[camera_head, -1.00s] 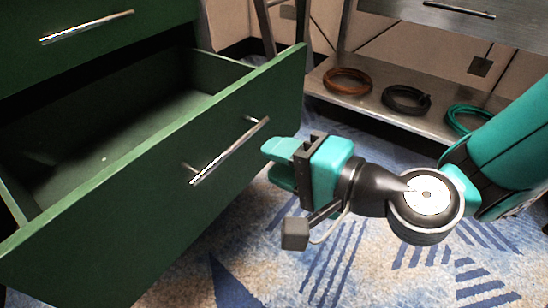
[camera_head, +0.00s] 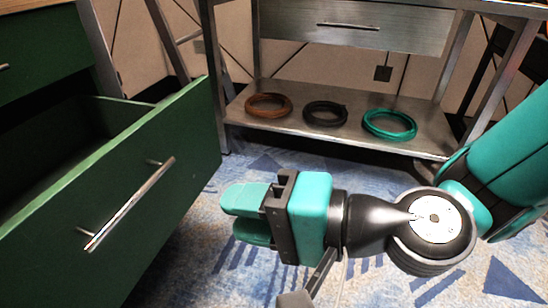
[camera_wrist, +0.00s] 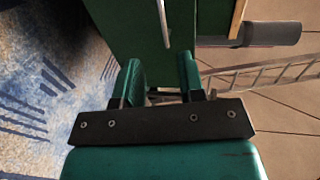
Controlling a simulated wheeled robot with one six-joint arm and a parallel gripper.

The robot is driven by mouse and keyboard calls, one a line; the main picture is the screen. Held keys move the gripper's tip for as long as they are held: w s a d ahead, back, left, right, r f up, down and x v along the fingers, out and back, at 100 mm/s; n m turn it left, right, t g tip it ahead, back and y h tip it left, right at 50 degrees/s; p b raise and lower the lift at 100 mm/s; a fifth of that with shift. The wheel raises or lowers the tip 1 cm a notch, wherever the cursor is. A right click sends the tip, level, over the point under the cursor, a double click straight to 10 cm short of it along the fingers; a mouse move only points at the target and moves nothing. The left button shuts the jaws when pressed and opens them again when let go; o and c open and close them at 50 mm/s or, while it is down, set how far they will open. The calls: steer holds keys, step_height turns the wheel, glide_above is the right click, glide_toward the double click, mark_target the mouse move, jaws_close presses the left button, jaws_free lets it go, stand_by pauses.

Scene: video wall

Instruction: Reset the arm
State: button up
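My gripper (camera_head: 245,214) is in the middle of the head view, held over the carpet with its teal fingers pointing left. In the wrist view its two fingers (camera_wrist: 160,82) stand apart with nothing between them. The green drawer (camera_head: 165,200) is pulled out at the left, with its metal handle (camera_head: 130,203) facing my gripper. A gap of carpet shows between the fingertips and the drawer front. In the wrist view the handle (camera_wrist: 164,22) shows beyond the fingers.
A metal workbench shelf (camera_head: 345,130) at the back holds a brown cable coil (camera_head: 268,106), a black coil (camera_head: 325,113) and a green coil (camera_head: 389,125). A ladder (camera_wrist: 275,72) shows in the wrist view. Blue patterned carpet (camera_head: 180,275) lies free between drawer and bench.

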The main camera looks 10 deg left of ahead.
steer(key=d+r+n+h+p, duration=0.4)
steer(key=d+r+h+p, duration=0.25)
steer(key=d, duration=0.55)
steer(key=d+r+n+h+p, duration=0.45)
steer(key=d+r+p, duration=0.3)
steer(key=d, duration=0.45)
step_height(320, 180, up, 38)
steer(key=p, duration=3.6)
steer(key=shift+f+m+g+h+p, duration=0.2)
steer(key=shift+m+g+h+p, duration=0.1)
steer(key=shift+m+g+p, duration=0.15)
